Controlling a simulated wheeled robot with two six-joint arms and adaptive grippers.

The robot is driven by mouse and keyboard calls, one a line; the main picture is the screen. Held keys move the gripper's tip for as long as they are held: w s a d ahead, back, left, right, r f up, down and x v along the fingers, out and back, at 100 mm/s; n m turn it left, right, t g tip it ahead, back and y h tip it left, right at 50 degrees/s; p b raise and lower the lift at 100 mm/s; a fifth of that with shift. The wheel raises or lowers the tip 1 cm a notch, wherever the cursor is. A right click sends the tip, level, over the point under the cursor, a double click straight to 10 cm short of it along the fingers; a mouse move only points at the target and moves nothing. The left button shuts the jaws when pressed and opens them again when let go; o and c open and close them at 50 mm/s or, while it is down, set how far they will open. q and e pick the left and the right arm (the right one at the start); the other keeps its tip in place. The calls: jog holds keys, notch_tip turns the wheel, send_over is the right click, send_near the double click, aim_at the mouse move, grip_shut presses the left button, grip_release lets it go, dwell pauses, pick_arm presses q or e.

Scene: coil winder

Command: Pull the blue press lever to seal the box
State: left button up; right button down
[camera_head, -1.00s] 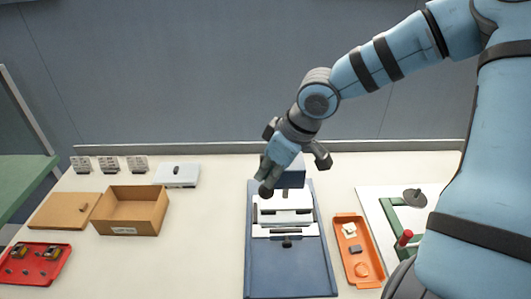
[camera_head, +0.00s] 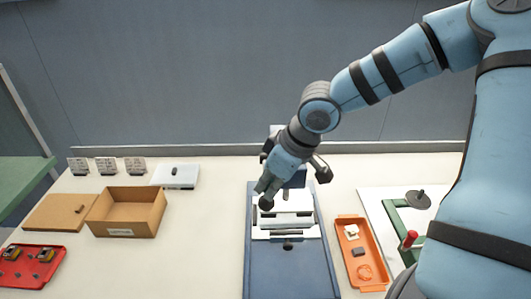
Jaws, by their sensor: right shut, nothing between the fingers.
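A dark blue press base (camera_head: 290,275) stands on the table in the middle, with a white slotted fixture (camera_head: 290,221) on it. A dark blue part of the press (camera_head: 299,179) shows behind my right gripper. My right gripper (camera_head: 266,203) points down and left over the fixture's left end and is shut and empty. My wrist covers much of the upper press. I cannot tell which visible part is the lever, or whether the gripper touches it. An open brown box (camera_head: 128,213) stands at the left. My left gripper is out of view.
A brown lid (camera_head: 58,212) lies left of the box, and a red tray (camera_head: 30,267) is in front of it. An orange tray (camera_head: 372,271) lies close to the right of the press. A green frame with a red handle (camera_head: 409,240) stands farther right. Bare table lies between box and press.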

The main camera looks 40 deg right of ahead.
jog(key=shift+f, duration=0.35)
jog(key=shift+f+b, duration=0.75)
jog(key=shift+f, duration=0.15)
jog(key=shift+f+b, duration=0.45)
jog(key=shift+f, duration=0.2)
jog(key=shift+r, duration=0.1)
